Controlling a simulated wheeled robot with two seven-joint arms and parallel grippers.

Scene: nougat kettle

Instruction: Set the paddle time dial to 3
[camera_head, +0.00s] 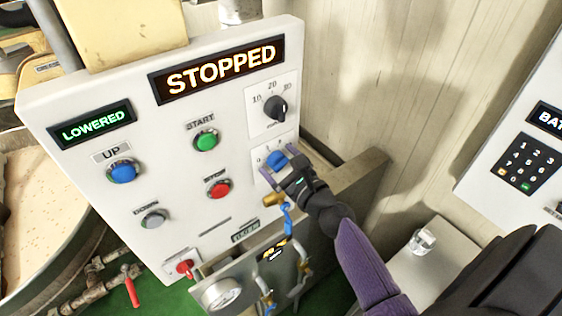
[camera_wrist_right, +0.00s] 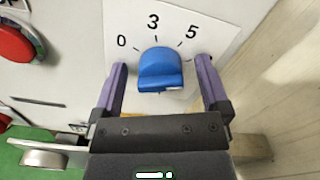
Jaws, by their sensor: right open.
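The paddle time dial (camera_wrist_right: 160,68) is a blue knob on a white plate marked 0, 3 and 5 in the right wrist view. It stands below the 3; which mark it points to I cannot tell. In the head view the blue dial (camera_head: 277,160) is partly hidden by my right gripper. My right gripper (camera_wrist_right: 161,72) is open, with one purple finger on each side of the knob and a visible gap to it. It also shows in the head view (camera_head: 276,167) at the panel's lower right. My left gripper is not in view.
A black dial (camera_head: 276,108) marked 10, 20, 30 sits just above. Green START (camera_head: 206,140) and red STOP (camera_head: 218,187) buttons are to the left. The display (camera_head: 220,70) reads STOPPED; another (camera_head: 93,125) reads LOWERED. Pipes with valves (camera_head: 290,222) hang below.

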